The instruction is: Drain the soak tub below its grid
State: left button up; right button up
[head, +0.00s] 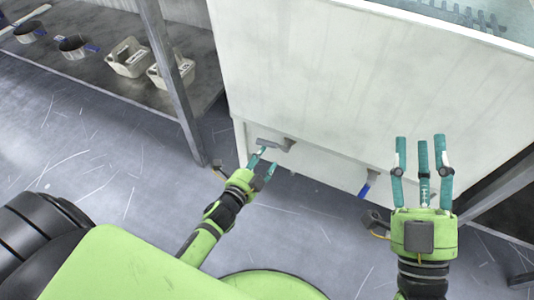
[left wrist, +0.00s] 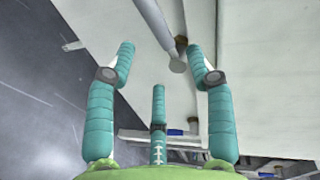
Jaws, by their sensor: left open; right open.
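The white soak tub (head: 330,70) fills the upper middle of the head view, with water and a toothed grid (head: 465,14) at its top right. A grey lever or pipe end (head: 270,142) sticks out low on its front. A blue-handled fitting (head: 368,186) hangs at its lower edge further right. My left gripper (head: 264,161) is open, its fingers close to the grey piece. In the left wrist view a grey rod with a round end (left wrist: 177,65) lies between my open fingers (left wrist: 161,50); contact is unclear. My right gripper (head: 421,143) is open and empty before the tub front.
A metal shelf (head: 100,85) at the left holds pans (head: 75,46) and two pale caddies (head: 128,58). Its upright post (head: 170,75) stands left of the tub. Scratched grey floor (head: 100,150) is open at the left. A metal frame bar (head: 500,185) stands at the right.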

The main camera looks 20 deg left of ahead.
pick_arm(q)
jog(key=shift+s, duration=0.25)
